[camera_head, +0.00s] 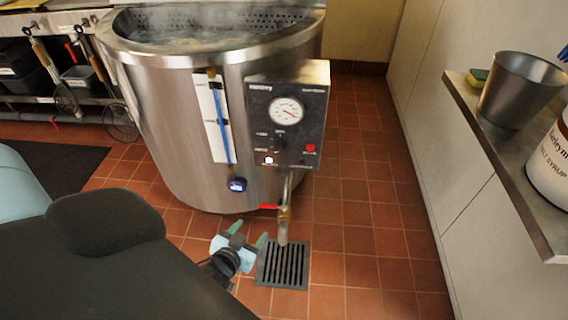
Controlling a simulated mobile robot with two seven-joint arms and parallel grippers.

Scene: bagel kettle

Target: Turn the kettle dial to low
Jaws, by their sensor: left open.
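The steel kettle (175,130) stands in the middle, with steam over its open top. On its front right is a dark control box (310,112) with a round white gauge (286,111). A dark dial (281,143) sits below the gauge, too small for me to read its setting. A lit switch (269,159) and a red button (310,148) are beside it. My left gripper (248,240) is open and empty, low in front of the kettle, below the control box and apart from it. My right gripper is not in view.
A drain valve with a red handle (268,206) and pipe (284,222) hangs under the box, close to my left gripper, over a floor grate (283,265). A shelf (501,150) at right holds a metal bucket (520,90) and a white syrup tub (552,160).

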